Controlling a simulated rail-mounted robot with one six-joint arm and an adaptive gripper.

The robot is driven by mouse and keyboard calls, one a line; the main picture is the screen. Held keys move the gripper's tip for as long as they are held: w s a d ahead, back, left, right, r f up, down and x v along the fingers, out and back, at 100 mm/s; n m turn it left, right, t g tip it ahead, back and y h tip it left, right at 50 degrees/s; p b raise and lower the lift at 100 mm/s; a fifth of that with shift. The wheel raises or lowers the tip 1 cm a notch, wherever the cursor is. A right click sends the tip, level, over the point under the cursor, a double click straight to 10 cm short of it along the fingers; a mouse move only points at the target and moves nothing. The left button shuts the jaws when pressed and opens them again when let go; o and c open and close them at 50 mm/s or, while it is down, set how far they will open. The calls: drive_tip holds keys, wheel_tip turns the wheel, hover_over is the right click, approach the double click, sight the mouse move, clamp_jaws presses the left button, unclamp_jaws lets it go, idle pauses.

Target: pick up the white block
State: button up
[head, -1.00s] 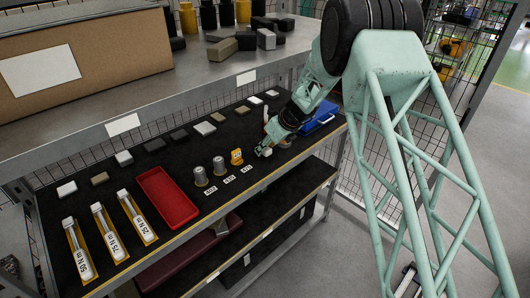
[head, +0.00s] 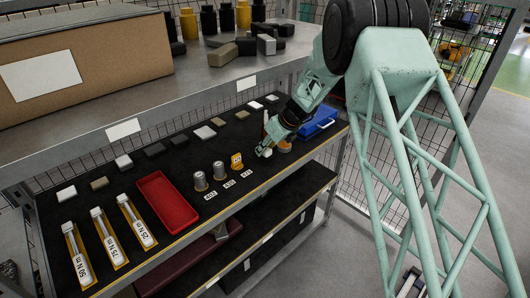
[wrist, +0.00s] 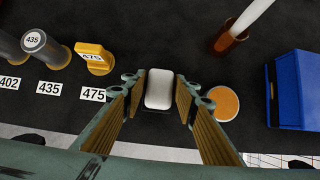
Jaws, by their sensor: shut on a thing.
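The white block (wrist: 159,89) is a small rounded block between the two finger pads of my gripper (wrist: 157,100) in the wrist view. The gripper is shut on it, with a pad at each side. In the head view my gripper (head: 264,151) is low over the front right of the black-topped shelf, right of the orange 475 piece (head: 237,161). The block is mostly hidden by the fingers there. I cannot tell whether it touches the shelf.
An orange-topped round piece (wrist: 223,102) is close to the right finger. A white rod in a brown cup (wrist: 229,40) and a blue bin (wrist: 294,90) stand further right. Grey cylinders (wrist: 36,44) stand left. The red tray (head: 167,202) and several small blocks lie further left.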

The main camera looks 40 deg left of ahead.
drive_tip(key=shift+s+r, duration=0.1)
drive_tip(key=shift+r, duration=0.5)
drive_tip(key=s+d+r+b, duration=0.1)
drive_tip(key=s+d+b, duration=0.3)
drive_tip(key=s+d, duration=0.6)
drive_tip(key=shift+s+r, duration=0.2)
drive_tip(key=shift+s, duration=0.85)
drive_tip(key=shift+d, duration=0.1)
drive_tip(key=shift+o, duration=1.4)
drive_tip(key=shift+c, duration=0.9)
